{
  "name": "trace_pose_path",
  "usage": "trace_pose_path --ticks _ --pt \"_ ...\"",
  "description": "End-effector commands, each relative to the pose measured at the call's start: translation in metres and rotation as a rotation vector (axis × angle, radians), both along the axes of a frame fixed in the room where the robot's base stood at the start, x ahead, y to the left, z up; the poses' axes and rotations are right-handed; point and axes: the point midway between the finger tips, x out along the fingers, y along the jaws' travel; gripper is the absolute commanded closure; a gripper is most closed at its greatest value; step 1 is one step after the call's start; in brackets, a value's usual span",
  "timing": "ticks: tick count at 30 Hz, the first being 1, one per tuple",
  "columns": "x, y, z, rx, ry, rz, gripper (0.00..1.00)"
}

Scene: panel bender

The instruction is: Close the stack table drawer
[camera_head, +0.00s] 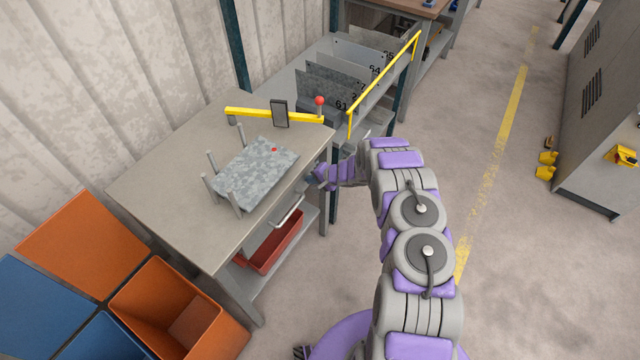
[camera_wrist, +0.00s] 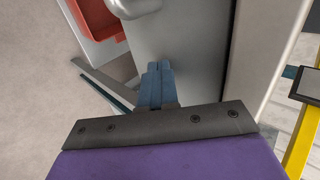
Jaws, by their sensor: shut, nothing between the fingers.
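The stack table (camera_head: 165,185) has a grey top and stands against the wall at left in the head view. Its drawer front shows just under the top's right edge, with a bar handle (camera_head: 290,208). How far the drawer stands out is hard to tell. My gripper (camera_head: 314,178) is at the table's right side, beyond the handle and partly hidden by my arm. In the wrist view, its blue fingers (camera_wrist: 155,72) are together and empty. They point at a plain grey panel (camera_wrist: 190,50), close to or touching it. Part of the rounded handle (camera_wrist: 132,8) shows above left.
A metal sheet (camera_head: 255,172) lies between posts on the table. A red bin (camera_head: 272,246) sits on the shelf below. Orange (camera_head: 175,310) and blue (camera_head: 45,300) bins stand at front left. A yellow-railed rack (camera_head: 385,85) adjoins behind.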

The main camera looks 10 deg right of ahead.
Motion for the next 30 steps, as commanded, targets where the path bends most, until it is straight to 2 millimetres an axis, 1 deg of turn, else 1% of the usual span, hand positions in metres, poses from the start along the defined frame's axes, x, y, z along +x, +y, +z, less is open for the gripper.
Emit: trace_pose_path --ticks 10,22,26,29,30 --pt "0.008 0.005 0.0 0.005 0.0 -0.001 1.0" --pt "0.011 0.007 0.002 0.001 -0.006 -0.004 1.0" --pt "0.004 0.003 0.003 0.004 -0.005 -0.004 1.0" --pt "-0.009 -0.003 0.003 0.007 -0.001 -0.003 1.0" --pt "-0.017 -0.004 0.002 0.008 0.002 -0.001 1.0"
